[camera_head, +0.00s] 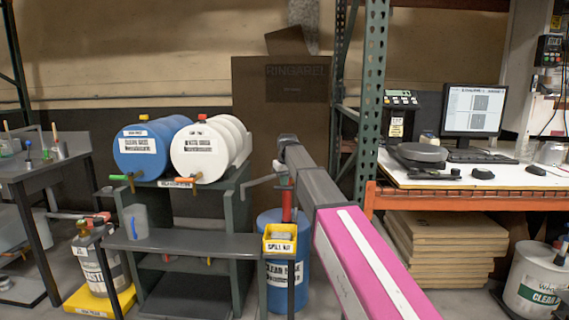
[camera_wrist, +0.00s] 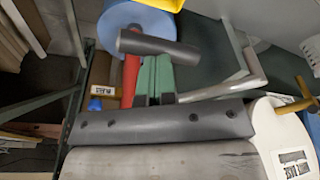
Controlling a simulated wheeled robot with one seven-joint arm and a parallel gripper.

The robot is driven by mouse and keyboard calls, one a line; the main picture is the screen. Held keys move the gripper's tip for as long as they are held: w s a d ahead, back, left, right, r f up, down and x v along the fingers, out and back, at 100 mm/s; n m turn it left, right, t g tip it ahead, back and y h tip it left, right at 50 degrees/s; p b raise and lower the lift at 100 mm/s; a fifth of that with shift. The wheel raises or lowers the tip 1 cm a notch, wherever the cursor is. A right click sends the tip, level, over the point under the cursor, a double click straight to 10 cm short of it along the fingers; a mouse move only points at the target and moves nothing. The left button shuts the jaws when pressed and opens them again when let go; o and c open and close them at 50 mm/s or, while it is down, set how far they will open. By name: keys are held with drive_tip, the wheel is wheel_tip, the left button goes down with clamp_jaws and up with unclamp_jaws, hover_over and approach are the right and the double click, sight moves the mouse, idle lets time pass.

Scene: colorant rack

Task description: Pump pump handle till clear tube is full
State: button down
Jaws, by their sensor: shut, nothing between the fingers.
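The red pump (camera_head: 287,203) stands on a blue drum (camera_head: 283,272), with a grey spout (camera_head: 262,182) reaching left. In the wrist view, the red pump (camera_wrist: 131,82) and blue drum (camera_wrist: 126,14) show beside a dark grey pump handle (camera_wrist: 160,47). My gripper (camera_wrist: 157,58) has two green fingers, shut together and empty, with their tips right at the handle; I cannot tell whether they touch it.
A blue barrel (camera_head: 140,150) and a white barrel (camera_head: 203,152) lie on the dark rack (camera_head: 240,190). A green post (camera_head: 372,80) and a workbench (camera_head: 410,178) stand to the right.

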wheel_tip(320, 180, up, 13)
drive_tip(key=shift+r, duration=0.15)
idle(0.8)
drive_tip(key=shift+w, duration=0.1)
drive_tip(key=shift+f, duration=7.5)
wheel_tip(320, 180, up, 15)
